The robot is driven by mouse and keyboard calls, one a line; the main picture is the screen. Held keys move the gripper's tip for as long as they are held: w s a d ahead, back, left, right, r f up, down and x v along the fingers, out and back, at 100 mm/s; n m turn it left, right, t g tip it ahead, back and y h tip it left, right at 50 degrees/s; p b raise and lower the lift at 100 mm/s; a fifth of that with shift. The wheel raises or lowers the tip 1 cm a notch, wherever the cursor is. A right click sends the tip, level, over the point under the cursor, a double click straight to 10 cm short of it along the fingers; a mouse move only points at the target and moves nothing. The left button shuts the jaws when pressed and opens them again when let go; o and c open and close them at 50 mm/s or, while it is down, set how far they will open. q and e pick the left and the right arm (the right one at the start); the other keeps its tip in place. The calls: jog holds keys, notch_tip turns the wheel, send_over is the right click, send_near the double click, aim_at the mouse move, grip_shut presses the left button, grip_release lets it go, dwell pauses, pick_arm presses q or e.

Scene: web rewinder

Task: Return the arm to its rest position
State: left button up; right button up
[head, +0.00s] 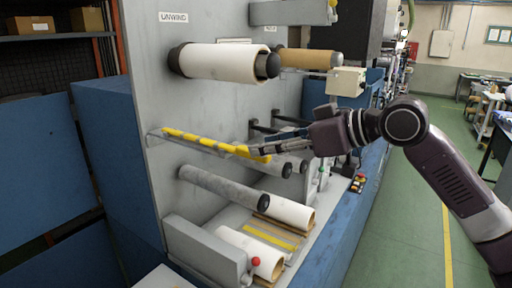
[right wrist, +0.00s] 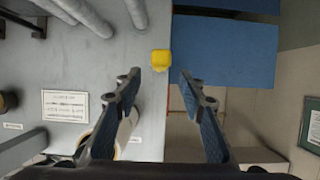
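My right arm reaches in from the right in the head view. Its gripper (head: 262,149) is beside the yellow-striped bar (head: 200,142) on the machine's grey panel. In the right wrist view this gripper (right wrist: 159,78) is open, with nothing between its fingers. The bar's yellow end (right wrist: 160,60) shows just beyond the fingertips, between them in the picture. I cannot tell whether a finger touches the bar. My left gripper is in neither view.
The grey panel (head: 150,90) carries a white roll (head: 222,62) above and a grey roller (head: 222,187) below. More rolls (head: 290,212) lie in the tray at the bottom. A blue cabinet (head: 105,130) stands left. The green floor (head: 400,230) is free on the right.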

jog(key=v, duration=0.7)
jog(key=s+a+f+m+h, duration=0.1)
jog(key=s+f+h, duration=0.15)
jog(key=f, duration=1.35)
jog(key=s+a+f+m+h, duration=0.1)
jog(key=s+f+m, duration=0.15)
jog(key=f, duration=1.35)
jog(key=s+d+f+m+g+h, duration=0.1)
jog(key=s+d+f+h, duration=0.15)
jog(key=s+f, duration=0.4)
jog(key=s+d+f+m+g+h, duration=0.1)
jog(key=s+d+f+m, duration=0.15)
jog(key=s+f, duration=0.4)
jog(key=s+d+f+m+g+h, duration=0.1)
jog(key=s+d+f+h, duration=0.15)
jog(key=s+d, duration=0.35)
jog(key=s+d+f+m+g+h, duration=0.1)
jog(key=s+d+f+h, duration=0.2)
jog(key=s, duration=0.5)
notch_tip(320, 180, down, 31)
jog(key=s+g+y+b, duration=0.1)
jog(key=s+y+b, duration=0.1)
jog(key=s+d+f+g+b, duration=0.1)
jog(key=s+d+f, duration=0.2)
jog(key=s+f, duration=1.3)
jog(key=shift+s+f+h+b, duration=0.15)
jog(key=shift+f+h+b, duration=0.05)
jog(key=shift+h+b, duration=0.15)
